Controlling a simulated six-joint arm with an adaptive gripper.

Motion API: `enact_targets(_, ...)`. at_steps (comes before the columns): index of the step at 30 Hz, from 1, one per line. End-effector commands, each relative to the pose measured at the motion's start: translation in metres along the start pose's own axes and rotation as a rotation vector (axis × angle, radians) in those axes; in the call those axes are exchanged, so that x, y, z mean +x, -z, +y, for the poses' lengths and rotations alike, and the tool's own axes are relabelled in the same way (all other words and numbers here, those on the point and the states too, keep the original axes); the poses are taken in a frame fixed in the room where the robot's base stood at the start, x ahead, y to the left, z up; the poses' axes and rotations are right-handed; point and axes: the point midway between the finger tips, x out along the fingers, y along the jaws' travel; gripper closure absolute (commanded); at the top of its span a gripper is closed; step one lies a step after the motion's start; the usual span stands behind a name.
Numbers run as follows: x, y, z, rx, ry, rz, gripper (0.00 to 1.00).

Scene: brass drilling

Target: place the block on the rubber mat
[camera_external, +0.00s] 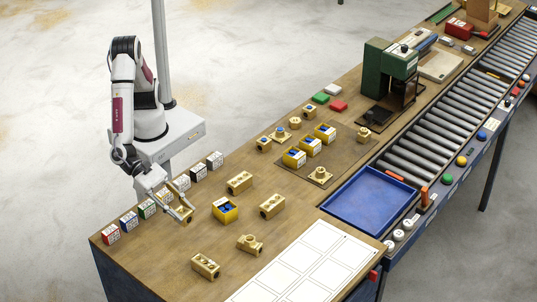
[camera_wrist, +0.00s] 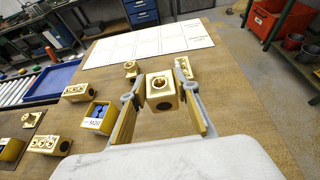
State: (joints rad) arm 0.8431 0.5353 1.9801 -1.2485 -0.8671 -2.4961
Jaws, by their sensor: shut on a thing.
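A brass block (camera_wrist: 160,104) with a round bore sits between the fingers of my gripper (camera_wrist: 160,92) in the wrist view. In the external view my gripper (camera_external: 180,207) is low over the near left part of the wooden bench, shut on this brass block (camera_external: 183,216), mostly hidden by the fingers. I cannot tell whether the block touches the bench. The dark rubber mat (camera_external: 342,157) lies farther right on the bench, well apart from my gripper. Yellow boxes with blue contents and flanged brass parts stand on it.
Several brass blocks (camera_external: 239,182) and a yellow box (camera_external: 225,210) stand around my gripper. A row of small labelled boxes (camera_external: 198,172) lines the back edge. A blue tray (camera_external: 368,200), a white printed sheet (camera_external: 305,262) and a green drill press (camera_external: 391,72) lie to the right.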

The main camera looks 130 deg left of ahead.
Motion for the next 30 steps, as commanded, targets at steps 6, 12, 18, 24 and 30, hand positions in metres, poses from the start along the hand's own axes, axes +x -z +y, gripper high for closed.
enact_targets(6,0.025,-0.009,0.03,-0.026,-0.06,-0.003,1.0)
enact_targets(12,0.057,-0.017,0.073,-0.058,-0.14,-0.003,1.0)
enact_targets(18,0.087,-0.023,0.122,-0.092,-0.224,-0.003,1.0)
enact_targets(24,0.114,-0.028,0.174,-0.127,-0.308,-0.003,1.0)
enact_targets(30,0.136,-0.032,0.229,-0.162,-0.392,-0.004,1.0)
